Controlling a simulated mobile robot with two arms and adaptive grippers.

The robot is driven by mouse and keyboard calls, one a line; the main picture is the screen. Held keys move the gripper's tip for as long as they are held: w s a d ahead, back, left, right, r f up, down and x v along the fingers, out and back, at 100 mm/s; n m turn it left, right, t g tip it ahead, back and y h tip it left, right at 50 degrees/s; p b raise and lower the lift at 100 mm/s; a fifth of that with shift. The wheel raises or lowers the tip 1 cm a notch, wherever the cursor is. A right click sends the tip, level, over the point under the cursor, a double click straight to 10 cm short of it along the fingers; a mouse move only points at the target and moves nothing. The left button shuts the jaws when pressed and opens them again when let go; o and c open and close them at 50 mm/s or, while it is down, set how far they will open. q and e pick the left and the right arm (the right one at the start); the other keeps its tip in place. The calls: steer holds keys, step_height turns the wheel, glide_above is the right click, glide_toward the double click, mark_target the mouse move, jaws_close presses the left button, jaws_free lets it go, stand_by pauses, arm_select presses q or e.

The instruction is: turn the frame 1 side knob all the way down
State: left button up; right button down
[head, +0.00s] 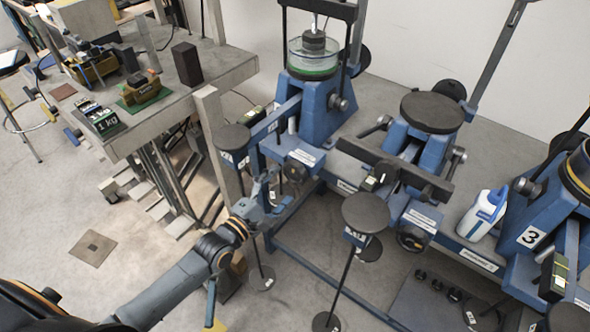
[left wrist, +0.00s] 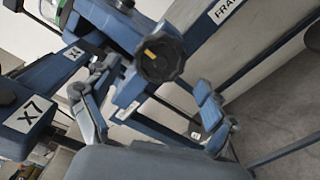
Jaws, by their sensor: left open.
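The frame 1 side knob (left wrist: 162,55) is a black lobed wheel with an orange mark, in the upper middle of the left wrist view. In the head view the knob (head: 296,170) shows small and dark on the blue frame 1 (head: 312,122), below a white label. My left gripper (head: 275,192) is open and empty, just left of and below the knob there. In the left wrist view its fingers (left wrist: 148,93) stand apart, one on each side, with the knob beyond and between them, not gripped. My right gripper is not in view.
A round black plate (head: 366,212) on a rod stands right of the gripper. Other frames stand to the right. A bench (head: 215,62) with weights is at the left.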

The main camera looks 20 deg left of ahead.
mark_target(292, 174)
arm_select(q)
steer(key=w+m+p, duration=0.1)
steer(key=m, duration=0.3)
steer(key=w+d+m+p, duration=0.1)
steer(key=w+m+p, duration=0.1)
steer(key=m, duration=0.3)
steer(key=w+d+m+p, duration=0.1)
steer(key=w+m+p, duration=0.1)
steer(key=m, duration=0.2)
steer(key=shift+f+m, duration=0.15)
steer(key=shift+m, duration=0.25)
steer(key=shift+w, duration=0.25)
steer(key=shift+c, duration=0.6)
steer(key=shift+s+r, duration=0.1)
steer(key=shift+r, duration=0.1)
steer(key=c, duration=1.4)
steer(key=shift+c, duration=0.3)
